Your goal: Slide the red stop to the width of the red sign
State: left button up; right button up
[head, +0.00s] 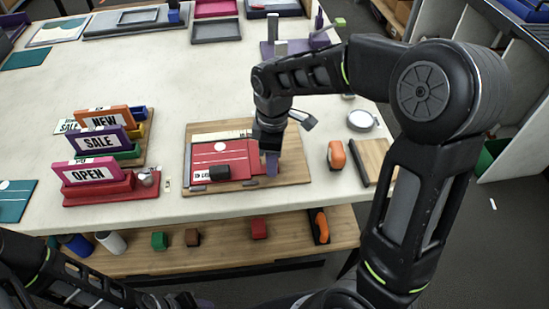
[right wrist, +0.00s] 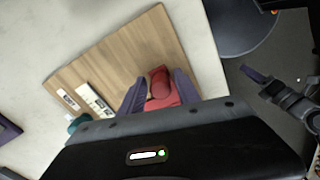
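A flat red panel with a white dot, which looks like the red sign (head: 230,153), lies on a wooden board (head: 294,168). My right gripper (head: 272,164) points down at the panel's right end. In the right wrist view, a red knob on a wider red base, likely the red stop (right wrist: 160,84), sits between the purple fingers; whether they press on it is unclear. In the head view the gripper hides it. My left gripper (head: 190,301) is low at the bottom edge, its fingers barely showing.
Racks of signs, with OPEN (head: 88,171) in front, stand left of the board. An orange-and-black tool (head: 336,155), a wooden block (head: 371,163) and a round dish (head: 361,120) are to the right. Trays lie at the back. The table's middle left is clear.

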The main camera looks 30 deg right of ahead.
jog(key=shift+o, duration=0.5)
notch_tip(320, 180, up, 8)
jog(key=shift+f+b, duration=0.1)
jog(key=shift+b, duration=0.3)
dwell(0.3)
